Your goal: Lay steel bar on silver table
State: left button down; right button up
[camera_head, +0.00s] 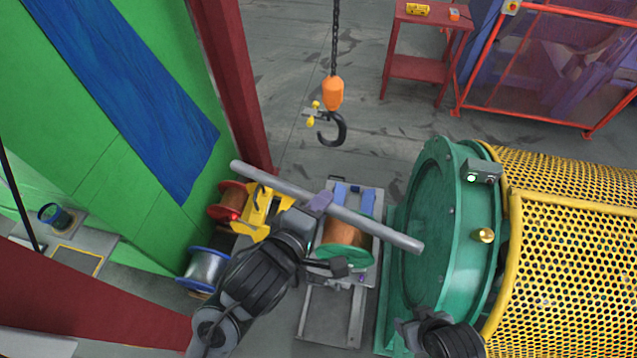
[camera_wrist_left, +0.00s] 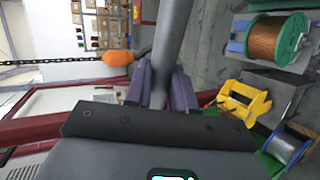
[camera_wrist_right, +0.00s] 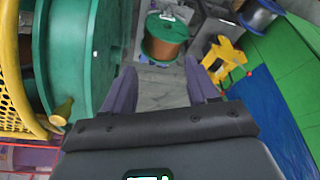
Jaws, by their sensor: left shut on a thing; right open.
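The steel bar (camera_head: 384,231) is a long grey rod held in the air. It slants from upper left to lower right in the head view, above the spools. My left gripper (camera_head: 319,204) is shut on it near its middle. The bar (camera_wrist_left: 173,40) also runs between the purple fingers in the left wrist view. A grey metal table-like stand (camera_head: 325,318) lies below the bar, partly hidden by my left arm; I cannot tell if it is the silver table. My right gripper (camera_wrist_right: 160,88) is open and empty, near the green machine.
A copper spool (camera_head: 345,240) with green flanges, a yellow bracket (camera_head: 262,208) and a silver-wire spool (camera_head: 204,268) sit below. A hook (camera_head: 333,128) hangs behind the bar. The green drum (camera_head: 440,230) and yellow mesh guard (camera_head: 570,255) stand right. A red table (camera_head: 415,67) is at the back.

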pick_arm(q)
jog(key=s+a+f+n+t+y, duration=0.1)
jog(key=s+a+f+n+y, duration=0.1)
jog(key=a+f, duration=0.5)
jog(key=s+a+f+n+y, duration=0.1)
jog(key=s+a+f, duration=0.15)
jog(key=f, duration=0.75)
jog(key=w+a+f+n+y, duration=0.1)
jog(key=w+a+y, duration=0.1)
jog(key=a, duration=0.4)
jog(key=w+a+f+n+t+y, duration=0.1)
jog(key=a+n+y, duration=0.1)
jog(key=a, duration=0.5)
jog(key=shift+w+a+n, duration=0.25)
jog(key=shift+w+n, duration=0.05)
jog(key=shift+w, duration=0.05)
